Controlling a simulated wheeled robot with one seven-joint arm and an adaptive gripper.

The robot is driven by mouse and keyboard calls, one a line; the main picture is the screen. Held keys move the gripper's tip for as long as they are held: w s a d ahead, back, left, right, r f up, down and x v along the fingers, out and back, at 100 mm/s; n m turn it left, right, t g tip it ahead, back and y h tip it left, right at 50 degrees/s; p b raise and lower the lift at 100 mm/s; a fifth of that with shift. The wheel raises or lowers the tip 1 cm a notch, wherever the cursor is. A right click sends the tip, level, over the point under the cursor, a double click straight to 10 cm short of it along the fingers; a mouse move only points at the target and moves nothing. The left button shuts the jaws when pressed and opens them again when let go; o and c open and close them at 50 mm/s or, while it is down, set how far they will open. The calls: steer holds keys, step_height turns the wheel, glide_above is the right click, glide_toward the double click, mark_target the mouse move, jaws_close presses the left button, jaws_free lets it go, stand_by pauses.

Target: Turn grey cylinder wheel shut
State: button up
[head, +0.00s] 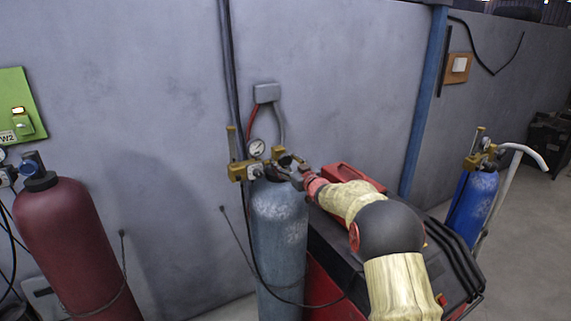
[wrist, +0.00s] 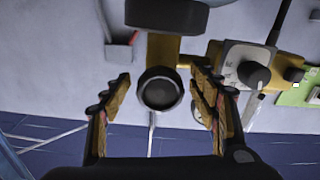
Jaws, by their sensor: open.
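The grey cylinder (head: 278,225) stands upright near the wall, with a brass valve and regulator (head: 245,171) and a round gauge on top. My gripper (head: 292,172) is at the right side of its valve, partly hidden by the fittings. In the wrist view my gripper (wrist: 160,103) is open. A round dark-faced fitting (wrist: 160,90) shows between the fingers, with visible gaps on both sides. A dark, thick disc (wrist: 167,14), which looks like the wheel, is at the top edge of that view, beyond the fingertips and partly cut off.
A brass regulator with a dark knob (wrist: 253,74) is close to the right finger. A red machine (head: 335,262) stands right of the cylinder, under my arm. A maroon cylinder (head: 75,245) is at left, a blue cylinder (head: 472,202) at right. A thin hose hangs past the grey cylinder.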

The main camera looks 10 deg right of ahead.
steer(key=v, duration=1.2)
